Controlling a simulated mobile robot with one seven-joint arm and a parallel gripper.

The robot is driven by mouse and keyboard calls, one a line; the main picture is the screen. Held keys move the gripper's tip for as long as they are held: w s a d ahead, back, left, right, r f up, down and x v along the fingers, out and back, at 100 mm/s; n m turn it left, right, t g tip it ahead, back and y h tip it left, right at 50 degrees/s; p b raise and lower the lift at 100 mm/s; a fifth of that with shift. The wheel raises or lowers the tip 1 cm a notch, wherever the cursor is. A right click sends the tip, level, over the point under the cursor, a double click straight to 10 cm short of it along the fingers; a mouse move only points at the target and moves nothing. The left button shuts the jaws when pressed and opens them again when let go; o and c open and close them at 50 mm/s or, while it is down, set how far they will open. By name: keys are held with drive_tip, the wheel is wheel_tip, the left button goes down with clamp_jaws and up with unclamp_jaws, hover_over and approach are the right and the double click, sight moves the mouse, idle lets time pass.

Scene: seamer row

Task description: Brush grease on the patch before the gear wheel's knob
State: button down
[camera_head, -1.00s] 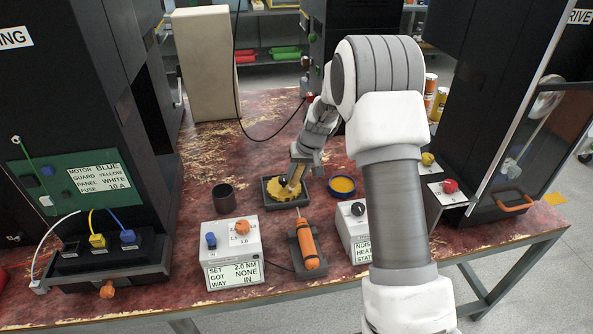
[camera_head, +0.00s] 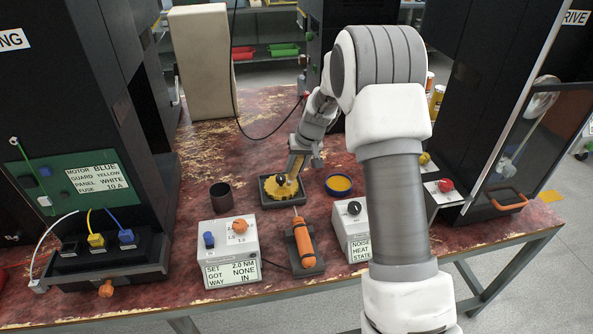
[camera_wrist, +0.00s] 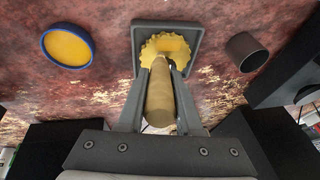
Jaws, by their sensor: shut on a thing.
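The yellow gear wheel (camera_head: 291,194) lies in a dark square tray (camera_head: 266,203) on the bench; a dark knob (camera_head: 280,179) shows on it. In the wrist view, the gear wheel (camera_wrist: 148,52) is straight ahead, partly covered by the brush. My gripper (camera_head: 302,166) is above the tray's back right side. It is shut on the brush's tan handle (camera_wrist: 160,97), which points toward the gear wheel. I cannot tell whether the brush tip touches it. A blue-rimmed dish of yellow grease (camera_head: 340,185) stands right of the tray. I cannot make out the patch or any grease on it.
A dark cup (camera_head: 221,196) stands left of the tray. An orange screwdriver (camera_head: 304,245) rests in a holder in front, between two white boxes (camera_head: 228,250). Tall black cabinets flank the bench. The bench behind the tray is mostly clear, with a black cable (camera_head: 262,138).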

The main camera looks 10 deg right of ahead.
drive_tip(key=shift+s+r+p, duration=0.1)
drive_tip(key=shift+r+p, duration=1.45)
drive_tip(key=shift+r, duration=1.25)
drive_tip(key=shift+a, duration=0.15)
